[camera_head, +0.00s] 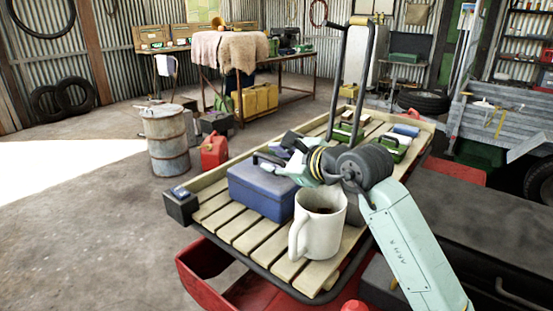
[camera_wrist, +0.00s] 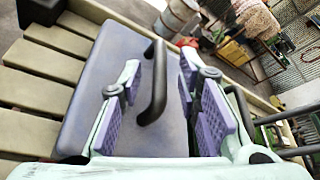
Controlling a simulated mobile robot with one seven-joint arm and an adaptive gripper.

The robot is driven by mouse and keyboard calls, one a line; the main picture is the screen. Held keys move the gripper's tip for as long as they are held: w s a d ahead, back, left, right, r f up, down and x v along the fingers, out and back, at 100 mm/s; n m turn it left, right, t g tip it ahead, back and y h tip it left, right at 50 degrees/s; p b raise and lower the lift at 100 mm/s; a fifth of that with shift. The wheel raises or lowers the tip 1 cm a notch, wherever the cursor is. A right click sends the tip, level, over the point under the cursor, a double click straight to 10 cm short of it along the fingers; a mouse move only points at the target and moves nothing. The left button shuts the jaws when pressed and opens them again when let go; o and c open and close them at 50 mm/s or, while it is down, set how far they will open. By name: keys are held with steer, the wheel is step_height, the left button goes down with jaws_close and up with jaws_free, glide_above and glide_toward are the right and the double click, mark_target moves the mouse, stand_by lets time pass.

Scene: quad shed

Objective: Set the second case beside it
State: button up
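A blue case (camera_head: 262,192) with a black handle sits on the slatted wooden cart (camera_head: 215,213). In the wrist view the case (camera_wrist: 105,65) lies below my gripper, and its handle (camera_wrist: 155,85) stands between the purple finger pads. My gripper (camera_wrist: 165,108) is open, with a gap visible on both sides of the handle. In the head view my gripper (camera_head: 283,168) is over the right side of the case top. Two green cases (camera_head: 345,132) (camera_head: 392,148) stand farther back on the cart; my arm partly hides them.
A large white mug (camera_head: 318,222) with dark contents stands in front of the blue case. A small dark box (camera_head: 180,206) is at the cart's left corner. A rusty drum (camera_head: 165,140) and red can (camera_head: 214,150) stand on the floor. Bare slats show left of the case.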

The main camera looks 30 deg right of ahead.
steer(key=shift+r+p, duration=0.6)
steer(key=shift+p, duration=0.25)
steer(key=shift+b+v, duration=1.8)
steer(key=shift+v, duration=4.2)
steer(key=shift+c, duration=0.2)
